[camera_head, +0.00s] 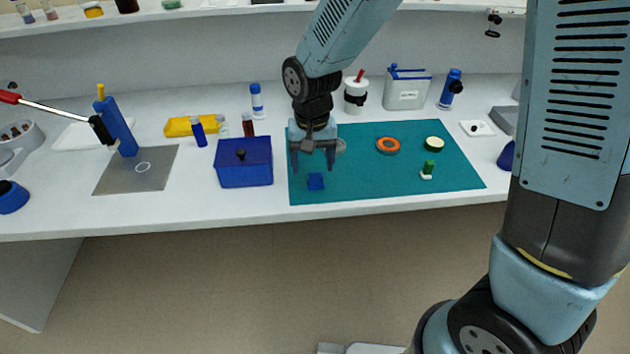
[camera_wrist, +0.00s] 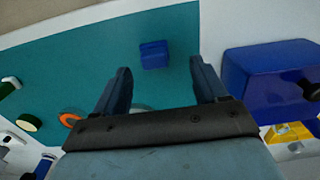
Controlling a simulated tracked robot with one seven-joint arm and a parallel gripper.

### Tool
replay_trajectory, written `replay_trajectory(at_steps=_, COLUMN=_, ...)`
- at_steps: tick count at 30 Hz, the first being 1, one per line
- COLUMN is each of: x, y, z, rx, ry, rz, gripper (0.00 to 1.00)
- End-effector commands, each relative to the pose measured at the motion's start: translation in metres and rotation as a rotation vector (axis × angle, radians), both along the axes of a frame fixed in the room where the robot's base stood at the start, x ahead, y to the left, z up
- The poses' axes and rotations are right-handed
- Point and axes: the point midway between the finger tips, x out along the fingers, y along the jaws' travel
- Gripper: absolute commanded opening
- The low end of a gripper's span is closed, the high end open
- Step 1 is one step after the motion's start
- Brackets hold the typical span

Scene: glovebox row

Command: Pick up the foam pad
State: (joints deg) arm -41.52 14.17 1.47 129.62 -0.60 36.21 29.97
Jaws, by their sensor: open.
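A small blue block (camera_head: 316,182), which looks like the foam pad, lies on the teal mat (camera_head: 420,178) near its front left corner. In the wrist view the blue block (camera_wrist: 154,54) shows beyond my fingertips, roughly in line with the gap between them. My gripper (camera_head: 312,164) points down over the left part of the mat, above and a little behind the block. Its two fingers (camera_wrist: 161,68) are apart with nothing between them, and I see no contact with the block.
A dark blue lidded box (camera_head: 244,170) stands just left of the mat. An orange ring (camera_head: 388,146), a pale round disc with a dark edge (camera_head: 434,144) and a small green-and-white piece (camera_head: 428,170) lie on the mat's right part. Bottles and containers line the back.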

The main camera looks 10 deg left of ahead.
Motion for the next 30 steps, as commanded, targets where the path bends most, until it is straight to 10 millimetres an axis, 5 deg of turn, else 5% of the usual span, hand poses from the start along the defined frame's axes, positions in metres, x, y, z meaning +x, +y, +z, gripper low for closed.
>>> replay_trajectory(at_steps=12, x=0.002, y=-0.007, z=-0.046, rx=-0.001, ry=0.001, rz=0.000, gripper=0.72)
replay_trajectory(at_steps=22, x=0.002, y=-0.007, z=-0.052, rx=0.000, ry=0.000, rz=0.000, gripper=0.72)
replay_trajectory(at_steps=30, x=0.002, y=-0.007, z=-0.051, rx=0.000, ry=0.000, rz=0.000, gripper=0.47)
